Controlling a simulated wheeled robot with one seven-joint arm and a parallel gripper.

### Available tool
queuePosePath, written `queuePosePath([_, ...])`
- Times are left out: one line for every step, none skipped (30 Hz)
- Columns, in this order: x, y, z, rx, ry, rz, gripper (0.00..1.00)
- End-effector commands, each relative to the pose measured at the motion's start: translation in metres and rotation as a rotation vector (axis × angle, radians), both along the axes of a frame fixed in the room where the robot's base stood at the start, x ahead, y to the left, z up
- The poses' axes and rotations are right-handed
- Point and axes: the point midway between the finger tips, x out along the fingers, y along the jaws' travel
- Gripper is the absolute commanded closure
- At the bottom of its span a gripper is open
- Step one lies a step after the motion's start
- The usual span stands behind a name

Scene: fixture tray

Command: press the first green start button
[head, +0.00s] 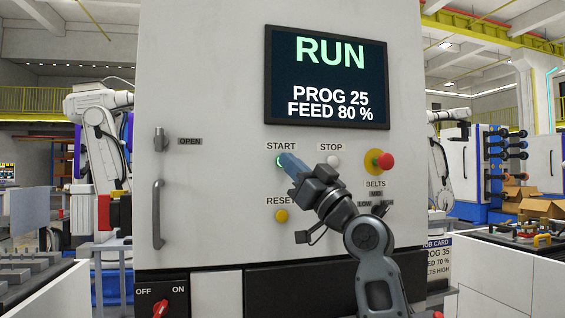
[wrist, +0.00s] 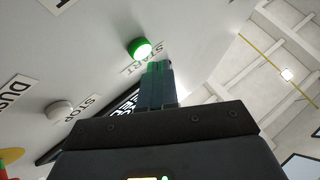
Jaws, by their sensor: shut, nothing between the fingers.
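The green start button (head: 279,162) sits under the START label on the machine's white front panel, partly hidden by my fingertips in the head view. It shows lit green in the wrist view (wrist: 139,48). My gripper (head: 286,161) is shut and empty, with its fingertips right by the button. In the wrist view, the blue fingers (wrist: 158,82) end just beside and below the button, with green light on them. I cannot tell whether they touch it. The screen (head: 327,77) reads RUN, PROG 25, FEED 80 %.
A white stop button (head: 333,160), a red emergency knob (head: 385,161) and a yellow reset button (head: 281,216) are close by. A door handle (head: 159,214) stands out at left.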

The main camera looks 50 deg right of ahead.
Motion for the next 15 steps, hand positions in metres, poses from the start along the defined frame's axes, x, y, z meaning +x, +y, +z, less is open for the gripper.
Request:
queuePosePath([-0.002,0.001,0.0,0.0,0.0,0.0,1.0])
queuePosePath([-0.004,0.003,0.0,0.0,0.0,0.0,1.0])
queuePosePath([-0.006,0.004,0.0,0.0,0.001,0.0,1.0])
queuePosePath([-0.009,0.006,0.001,0.0,0.0,0.0,1.0])
queuePosePath([-0.011,0.008,0.001,0.0,-0.001,0.0,1.0])
queuePosePath([-0.014,0.01,0.001,0.001,-0.001,0.001,1.0])
queuePosePath([-0.017,0.011,0.0,0.001,-0.001,0.001,1.0])
queuePosePath([-0.019,0.013,0.001,0.001,-0.001,0.001,1.0])
queuePosePath([-0.022,0.015,0.001,0.001,-0.001,-0.001,1.0])
queuePosePath([-0.024,0.016,0.001,-0.001,0.0,-0.001,1.0])
queuePosePath([-0.026,0.018,0.001,-0.001,-0.001,-0.001,1.0])
queuePosePath([-0.029,0.02,0.0,0.0,0.0,0.0,1.0])
queuePosePath([-0.031,0.021,0.0,0.001,0.0,0.001,1.0])
queuePosePath([-0.033,0.023,0.0,0.001,0.001,0.001,1.0])
queuePosePath([-0.036,0.024,0.0,0.0,0.0,0.001,1.0])
